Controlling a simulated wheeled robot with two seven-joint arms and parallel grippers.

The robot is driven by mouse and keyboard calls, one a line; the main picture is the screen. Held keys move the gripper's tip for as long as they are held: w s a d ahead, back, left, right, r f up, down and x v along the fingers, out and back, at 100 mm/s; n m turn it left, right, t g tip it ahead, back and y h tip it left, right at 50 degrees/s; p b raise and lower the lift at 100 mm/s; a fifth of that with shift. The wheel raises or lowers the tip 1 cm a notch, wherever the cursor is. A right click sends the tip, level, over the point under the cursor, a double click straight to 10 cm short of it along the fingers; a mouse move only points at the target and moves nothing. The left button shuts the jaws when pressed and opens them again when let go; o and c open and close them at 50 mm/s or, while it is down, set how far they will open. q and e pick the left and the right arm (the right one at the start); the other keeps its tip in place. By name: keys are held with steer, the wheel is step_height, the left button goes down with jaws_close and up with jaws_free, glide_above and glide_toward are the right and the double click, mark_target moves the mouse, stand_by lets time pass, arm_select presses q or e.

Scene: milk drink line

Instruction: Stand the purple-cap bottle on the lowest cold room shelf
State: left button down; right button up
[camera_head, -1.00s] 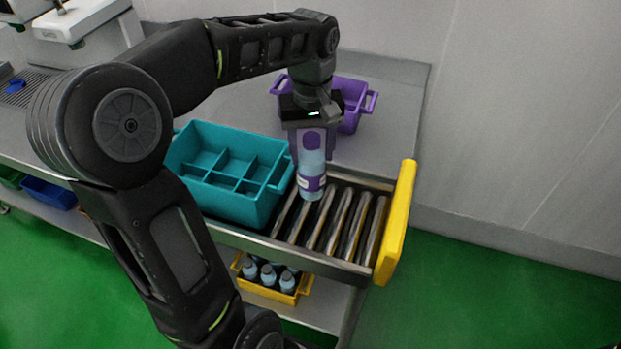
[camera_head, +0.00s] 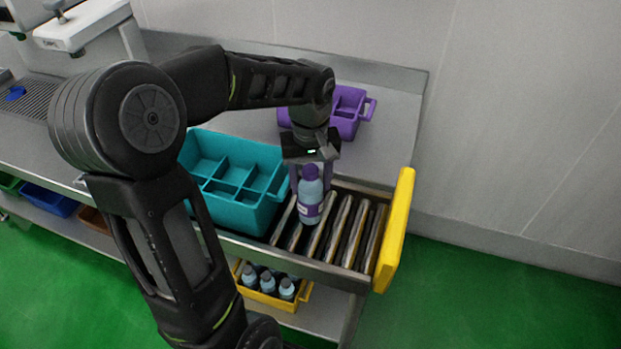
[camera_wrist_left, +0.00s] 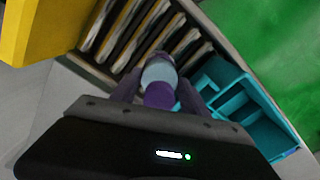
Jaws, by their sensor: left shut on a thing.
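The purple-cap bottle (camera_head: 310,200) is pale blue with a purple label and cap, and is roughly upright at the left end of the roller conveyor. My left gripper (camera_head: 311,178) is shut on it from above and behind. The left wrist view also shows the bottle (camera_wrist_left: 160,80) between the fingers of my left gripper (camera_wrist_left: 155,92), over the rollers. I cannot tell whether its base touches the rollers. The cold room shelf is not in view. My right gripper is not in view.
A teal divided crate (camera_head: 232,205) stands just left of the bottle. A yellow end stop (camera_head: 396,230) closes the right end of the rollers (camera_head: 345,232). A purple crate (camera_head: 347,112) stands behind. A yellow crate (camera_head: 262,297) of several bottles sits on the lower shelf.

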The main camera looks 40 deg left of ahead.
arm_select(q)
steer(key=shift+f, duration=0.15)
steer(key=c, duration=0.8)
jaws_free()
steer(key=shift+c, duration=0.2)
step_height(320, 180, up, 12)
steer(key=shift+r, duration=0.2)
steer(key=shift+c, duration=0.3)
